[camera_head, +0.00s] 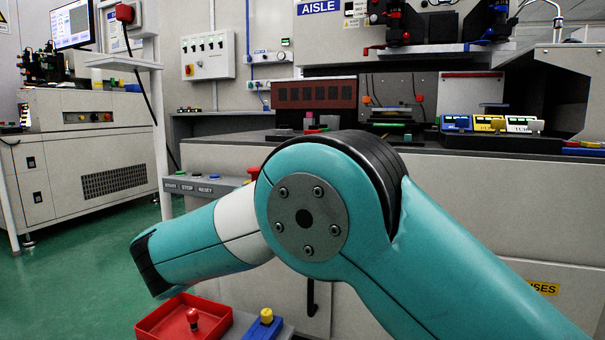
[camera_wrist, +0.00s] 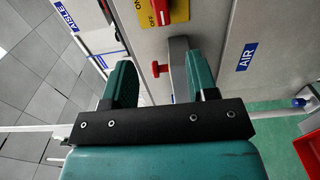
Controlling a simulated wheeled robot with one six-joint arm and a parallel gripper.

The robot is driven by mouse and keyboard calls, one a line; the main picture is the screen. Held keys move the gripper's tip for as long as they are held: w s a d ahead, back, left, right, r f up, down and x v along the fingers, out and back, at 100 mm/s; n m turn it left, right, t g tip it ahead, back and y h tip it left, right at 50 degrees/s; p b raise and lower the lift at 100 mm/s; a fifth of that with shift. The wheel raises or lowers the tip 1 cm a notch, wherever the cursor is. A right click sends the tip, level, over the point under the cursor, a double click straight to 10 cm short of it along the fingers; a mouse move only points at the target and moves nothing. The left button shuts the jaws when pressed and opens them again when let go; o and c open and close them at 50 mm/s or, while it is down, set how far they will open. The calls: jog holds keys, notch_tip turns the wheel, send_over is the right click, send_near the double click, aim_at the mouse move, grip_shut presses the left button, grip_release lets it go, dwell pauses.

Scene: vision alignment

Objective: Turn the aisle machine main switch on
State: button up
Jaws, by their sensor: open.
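In the wrist view, a yellow plate (camera_wrist: 179,11) marked ON and OFF is on a grey panel at the top edge. A red switch handle (camera_wrist: 164,15) on it is partly cut off by the frame, so its setting is unclear. My gripper (camera_wrist: 160,72) is open and empty, with its two teal fingers pointing at the panel, below the plate in the picture. A red knob (camera_wrist: 158,69) shows between the fingers, beside a grey bracket. In the head view, the AISLE machine (camera_head: 420,58) stands behind my arm; the gripper and main switch are not visible there.
A blue AIR label (camera_wrist: 246,57) is on the panel right of the fingers. A red tray (camera_head: 160,312) with a red-knobbed piece lies low in the head view. A START/STOP/RESET button panel (camera_head: 205,189) is behind my arm. Green floor (camera_head: 85,262) is clear at left.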

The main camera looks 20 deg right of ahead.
jog(key=w+p, duration=0.1)
jog(key=p, duration=0.5)
jog(key=shift+d+r+p, duration=0.3)
jog(key=shift+d+r, duration=0.05)
jog(key=shift+d, duration=0.05)
jog(key=p, duration=0.2)
jog(key=shift+w+d+p, duration=0.1)
jog(key=shift+d+p, duration=0.1)
jog(key=shift+p, duration=0.2)
jog(key=shift+f+b+x, duration=0.15)
jog(key=shift+b+x, duration=0.55)
jog(key=shift+x, duration=1.75)
jog(key=shift+f+b+x, duration=0.15)
jog(key=shift+b+x, duration=0.55)
jog(key=shift+x, duration=1.75)
jog(key=shift+f+b+x, duration=0.15)
jog(key=shift+b+x, duration=0.55)
jog(key=shift+x, duration=1.8)
jog(key=shift+d, duration=0.1)
jog(key=shift+c, duration=0.4)
jog(key=c, duration=0.8)
jog(key=shift+c, duration=0.2)
